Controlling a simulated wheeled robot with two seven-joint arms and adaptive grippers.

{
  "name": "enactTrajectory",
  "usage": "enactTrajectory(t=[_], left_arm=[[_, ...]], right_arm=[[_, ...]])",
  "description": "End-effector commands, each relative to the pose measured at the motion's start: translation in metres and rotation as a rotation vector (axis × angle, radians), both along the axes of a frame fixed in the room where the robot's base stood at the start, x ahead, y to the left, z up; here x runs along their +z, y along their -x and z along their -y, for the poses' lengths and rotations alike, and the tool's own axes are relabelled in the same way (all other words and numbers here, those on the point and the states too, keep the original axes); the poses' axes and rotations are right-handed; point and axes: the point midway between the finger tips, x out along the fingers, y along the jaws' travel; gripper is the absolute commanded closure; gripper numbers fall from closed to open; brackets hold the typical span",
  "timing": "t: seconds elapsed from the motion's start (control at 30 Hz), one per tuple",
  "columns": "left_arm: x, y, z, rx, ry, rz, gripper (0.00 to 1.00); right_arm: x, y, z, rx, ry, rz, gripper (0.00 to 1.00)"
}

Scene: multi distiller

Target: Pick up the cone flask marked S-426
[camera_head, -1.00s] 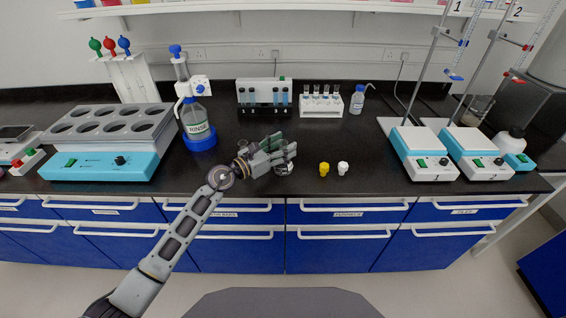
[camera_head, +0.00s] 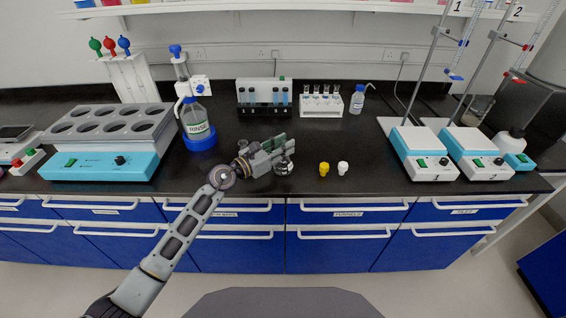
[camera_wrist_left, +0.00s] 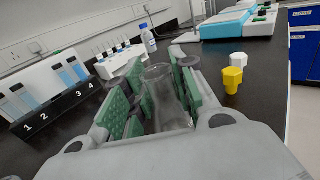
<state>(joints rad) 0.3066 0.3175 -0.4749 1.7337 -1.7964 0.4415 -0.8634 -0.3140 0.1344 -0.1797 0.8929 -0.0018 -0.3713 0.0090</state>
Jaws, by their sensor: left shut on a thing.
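A clear glass cone flask (camera_wrist_left: 163,100) stands between the green pads of my left gripper (camera_wrist_left: 155,105) in the left wrist view. The pads close on it from both sides. In the head view my left gripper (camera_head: 280,151) is low over the front middle of the black bench, and the flask's lower body (camera_head: 284,169) shows just below the fingertips, at or near the bench top. I cannot read a marking on it. Other glassware partly shows behind the pads in the left wrist view, but the fingers hide most of it. My right gripper is not in view.
A yellow stopper (camera_head: 324,169) and a white one (camera_head: 343,168) are right of the gripper. A rack of blue tubes (camera_head: 264,98) and a white rack (camera_head: 321,104) stand behind.

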Motion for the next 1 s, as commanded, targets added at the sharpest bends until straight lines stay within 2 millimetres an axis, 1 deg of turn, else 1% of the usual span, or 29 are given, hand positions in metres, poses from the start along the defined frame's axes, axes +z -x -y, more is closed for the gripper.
enactTrajectory(t=[0.23,0.47,0.57,0.73,0.8,1.0], left_arm=[[0.0,0.0,0.0,0.0,0.001,0.001,1.0],[0.007,0.0,0.0,0.0,0.0,0.001,1.0],[0.015,0.0,0.0,-0.001,0.0,0.004,1.0],[0.035,0.0,0.0,-0.001,0.0,0.004,1.0],[0.045,0.0,0.0,-0.001,0.0,0.004,1.0],[0.075,0.0,0.0,0.0,0.0,0.004,1.0]], right_arm=[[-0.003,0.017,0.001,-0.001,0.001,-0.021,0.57],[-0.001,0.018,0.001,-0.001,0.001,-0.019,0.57],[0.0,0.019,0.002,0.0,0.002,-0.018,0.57],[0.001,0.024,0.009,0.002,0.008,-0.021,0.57],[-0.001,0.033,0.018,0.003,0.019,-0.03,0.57],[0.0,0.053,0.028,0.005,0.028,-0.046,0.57]])
